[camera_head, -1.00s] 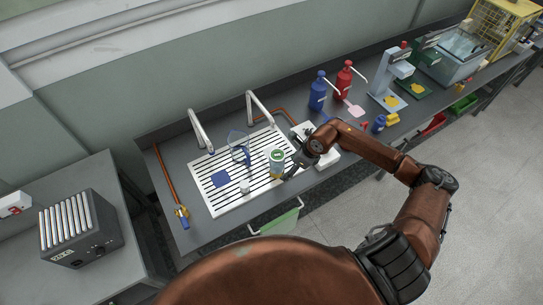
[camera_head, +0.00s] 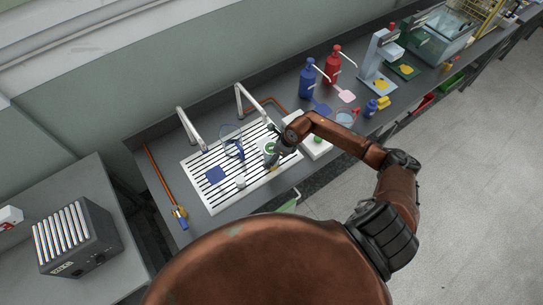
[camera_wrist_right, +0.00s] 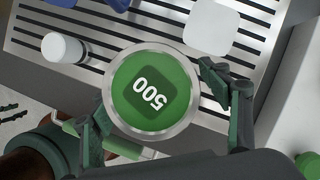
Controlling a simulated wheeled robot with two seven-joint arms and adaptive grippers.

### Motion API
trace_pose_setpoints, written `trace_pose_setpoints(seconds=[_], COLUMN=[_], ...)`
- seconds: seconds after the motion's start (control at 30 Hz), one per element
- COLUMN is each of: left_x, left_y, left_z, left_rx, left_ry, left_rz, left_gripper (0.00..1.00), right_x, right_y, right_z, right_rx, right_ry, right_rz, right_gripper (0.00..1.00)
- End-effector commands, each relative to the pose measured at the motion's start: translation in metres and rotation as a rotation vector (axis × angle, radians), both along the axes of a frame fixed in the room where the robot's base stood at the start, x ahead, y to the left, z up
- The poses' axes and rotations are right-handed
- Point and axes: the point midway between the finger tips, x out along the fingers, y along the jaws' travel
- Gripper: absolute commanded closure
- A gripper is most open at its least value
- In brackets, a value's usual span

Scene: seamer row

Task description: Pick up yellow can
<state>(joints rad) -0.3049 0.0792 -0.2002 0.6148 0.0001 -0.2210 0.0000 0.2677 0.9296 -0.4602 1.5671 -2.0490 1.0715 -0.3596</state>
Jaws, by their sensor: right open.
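A can (camera_head: 269,148) with a green top stands on the white slatted drain board (camera_head: 205,199), with a little yellow near its base. In the right wrist view its round green lid (camera_wrist_right: 152,92) has a silver rim and reads "500". My right gripper (camera_wrist_right: 156,98) is open, with one finger on each side of the lid. In the head view the gripper (camera_head: 279,141) is at the can's right side and partly covers it. I cannot tell whether the fingers touch the can. My left gripper is out of view.
A small white cylinder (camera_wrist_right: 65,48) stands close to the can. A blue square (camera_head: 216,174) and a clear vessel with blue (camera_head: 233,148) are on the board. Two white taps rise behind. A white box (camera_head: 318,148) and bottles (camera_head: 307,79) stand to the right.

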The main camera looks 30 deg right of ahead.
Motion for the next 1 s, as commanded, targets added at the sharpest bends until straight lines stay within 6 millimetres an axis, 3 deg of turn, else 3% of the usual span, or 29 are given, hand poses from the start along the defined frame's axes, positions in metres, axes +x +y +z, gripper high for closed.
trace_pose_setpoints(seconds=[0.3, 1.0], left_x=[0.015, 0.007], left_y=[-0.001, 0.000], left_z=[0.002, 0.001], left_rx=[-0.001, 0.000], left_ry=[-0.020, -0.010], left_rz=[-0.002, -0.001], left_gripper=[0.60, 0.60], right_x=[0.001, 0.001], right_y=[0.001, 0.001], right_z=[-0.007, -0.006], right_rx=[0.000, 0.000], right_ry=[0.000, 0.000], right_rz=[-0.001, -0.001], right_gripper=[0.30, 0.78])
